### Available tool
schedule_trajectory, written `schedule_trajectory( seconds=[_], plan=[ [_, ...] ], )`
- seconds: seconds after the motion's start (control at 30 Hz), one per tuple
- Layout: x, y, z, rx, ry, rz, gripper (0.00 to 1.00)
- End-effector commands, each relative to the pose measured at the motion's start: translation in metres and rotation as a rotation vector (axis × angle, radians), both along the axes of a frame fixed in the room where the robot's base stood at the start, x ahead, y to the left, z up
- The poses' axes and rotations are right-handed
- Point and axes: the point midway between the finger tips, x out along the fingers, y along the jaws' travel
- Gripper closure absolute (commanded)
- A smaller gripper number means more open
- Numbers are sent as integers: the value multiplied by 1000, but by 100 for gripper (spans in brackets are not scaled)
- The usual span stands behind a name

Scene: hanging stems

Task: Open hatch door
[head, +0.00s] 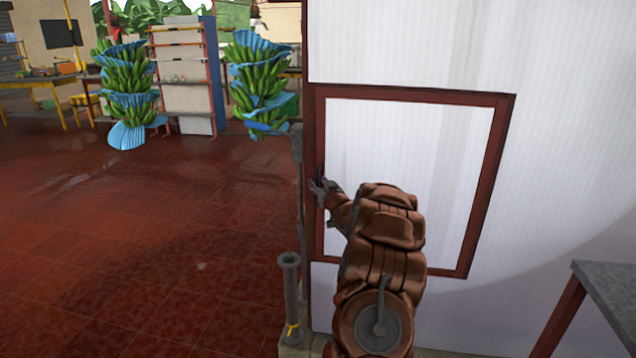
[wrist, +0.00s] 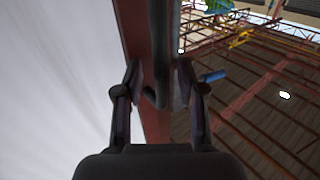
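The hatch door (head: 410,170) is a white panel with a brown-red frame, set in the white wall. It looks closed, flush with the wall. My gripper (head: 320,188) is at the left edge of the door frame, about half way up. In the wrist view, a dark bar handle (wrist: 158,50) runs down along the red frame (wrist: 132,30) and ends in a bend between my fingers. My gripper (wrist: 160,85) is open, with one finger on each side of the handle and small gaps visible. In the head view my gripper mostly hides the handle.
A grey post (head: 290,295) stands on the floor below and left of the hatch. A grey-topped table (head: 612,290) is at the lower right. Hanging banana stems (head: 260,85) and a shelf unit (head: 185,75) are farther back. The red tiled floor (head: 130,240) at left is clear.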

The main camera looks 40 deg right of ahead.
Motion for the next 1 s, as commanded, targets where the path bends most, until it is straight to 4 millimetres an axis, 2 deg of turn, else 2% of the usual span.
schedule_trajectory(
  seconds=[0.43, 0.8, 1.0],
  plan=[
    [6, -2, 1, 0, -1, 0, 61],
    [6, -2, 0, 0, 0, 0, 99],
    [5, -2, 0, 1, 0, 0, 100]
  ],
)
